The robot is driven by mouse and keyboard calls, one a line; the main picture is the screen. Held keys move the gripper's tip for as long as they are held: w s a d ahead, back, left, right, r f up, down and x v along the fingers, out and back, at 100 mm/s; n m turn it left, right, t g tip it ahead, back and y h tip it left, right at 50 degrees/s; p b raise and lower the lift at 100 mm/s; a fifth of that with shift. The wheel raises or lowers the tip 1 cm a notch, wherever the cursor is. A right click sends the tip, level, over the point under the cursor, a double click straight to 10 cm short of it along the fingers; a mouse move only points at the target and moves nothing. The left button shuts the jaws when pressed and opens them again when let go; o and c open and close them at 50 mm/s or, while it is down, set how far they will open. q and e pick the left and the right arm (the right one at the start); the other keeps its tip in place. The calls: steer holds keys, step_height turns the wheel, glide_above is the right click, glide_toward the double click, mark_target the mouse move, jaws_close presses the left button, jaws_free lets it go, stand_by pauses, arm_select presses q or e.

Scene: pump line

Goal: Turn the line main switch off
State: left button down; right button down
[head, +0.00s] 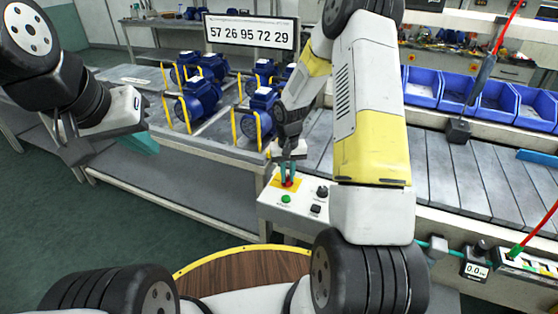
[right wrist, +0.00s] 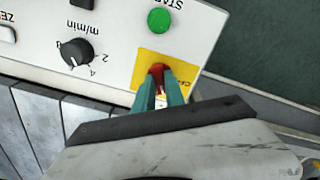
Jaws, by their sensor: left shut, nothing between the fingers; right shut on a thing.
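The white control panel (head: 270,198) carries a red knob (right wrist: 158,70) on a yellow plate (right wrist: 142,74); the plate's lettering is mostly hidden. My right gripper (head: 288,176) reaches down to the panel. Its teal fingers (right wrist: 161,90) are shut on the red knob in the right wrist view. Which way the knob is turned cannot be told. My left gripper (head: 145,144) is shut and empty, well to the left, above the floor and away from the panel.
Near the red knob are a green START button (right wrist: 159,20), a black m/min dial (right wrist: 76,51) and a black switch (head: 315,209). Blue pumps (head: 200,98) stand on the bench behind. Blue bins (head: 497,102) line the conveyor (head: 455,172) at right.

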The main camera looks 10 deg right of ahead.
mark_target(288, 178)
steer(key=n, duration=1.1)
steer(key=shift+n, duration=0.5)
steer(key=c, duration=1.4)
jaws_free()
steer(key=shift+r, duration=0.1)
step_height(288, 178, up, 8)
steer(key=shift+f, duration=0.25)
steer(key=shift+r, duration=0.1)
